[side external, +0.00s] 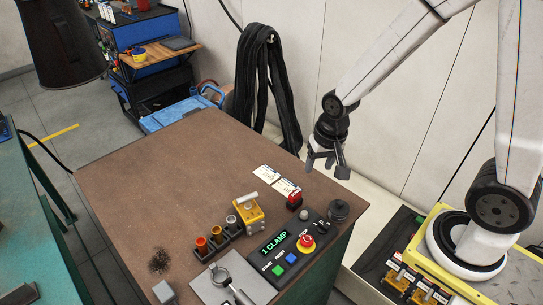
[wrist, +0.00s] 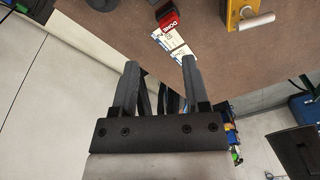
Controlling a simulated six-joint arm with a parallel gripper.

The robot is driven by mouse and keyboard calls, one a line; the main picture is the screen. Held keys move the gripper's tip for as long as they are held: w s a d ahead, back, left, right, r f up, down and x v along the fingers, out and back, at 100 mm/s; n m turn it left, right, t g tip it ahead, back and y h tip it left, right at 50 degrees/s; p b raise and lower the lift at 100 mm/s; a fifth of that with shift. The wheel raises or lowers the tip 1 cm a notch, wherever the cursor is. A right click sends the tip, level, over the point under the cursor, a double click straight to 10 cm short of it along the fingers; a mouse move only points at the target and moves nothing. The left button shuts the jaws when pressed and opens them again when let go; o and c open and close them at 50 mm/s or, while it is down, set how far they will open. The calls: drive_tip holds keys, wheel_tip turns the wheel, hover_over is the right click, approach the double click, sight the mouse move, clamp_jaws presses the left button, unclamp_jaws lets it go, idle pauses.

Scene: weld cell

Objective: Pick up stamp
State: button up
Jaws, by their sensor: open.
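The stamp (side external: 294,199) is a small block with a red top and a dark lower part, standing on the brown table near its right side, beside the control panel. In the wrist view the stamp (wrist: 167,19) is at the top, red with the label DONE. My gripper (side external: 326,165) is open and empty, above the table's right edge, up and to the right of the stamp in the side view. In the wrist view my gripper (wrist: 160,66) has its fingers spread, with the stamp apart from them, beyond the fingertips.
White printed tags (side external: 267,174) lie just behind the stamp. A control panel (side external: 271,262) with buttons and a black round part (side external: 338,210) are close by. A yellow block (side external: 247,214) with a white cylinder stands left of the stamp. The back of the brown table (side external: 170,155) is clear.

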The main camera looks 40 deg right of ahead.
sight(295, 193)
drive_tip(key=w+f+m, duration=0.2)
drive_tip(key=f+m, duration=0.1)
drive_tip(key=w+f+m+g, duration=0.1)
drive_tip(key=w+f+m, duration=0.1)
drive_tip(key=f+m, duration=0.1)
drive_tip(key=w+f+m, duration=0.3)
drive_tip(key=m, duration=0.2)
drive_tip(key=shift+d+f+g, duration=0.3)
drive_tip(key=shift+d+g, duration=0.05)
drive_tip(key=shift+g, duration=0.05)
drive_tip(key=shift+w+f+m, duration=0.2)
drive_tip(key=shift+f+m, duration=0.2)
drive_tip(key=shift+m, duration=0.2)
drive_tip(key=shift+f, duration=0.1)
drive_tip(key=shift+f, duration=1.15)
drive_tip(key=shift+f, duration=0.15)
drive_tip(key=shift+s+d+f, duration=0.1)
drive_tip(key=shift+s+f, duration=0.05)
drive_tip(key=shift+f, duration=2.3)
clamp_jaws()
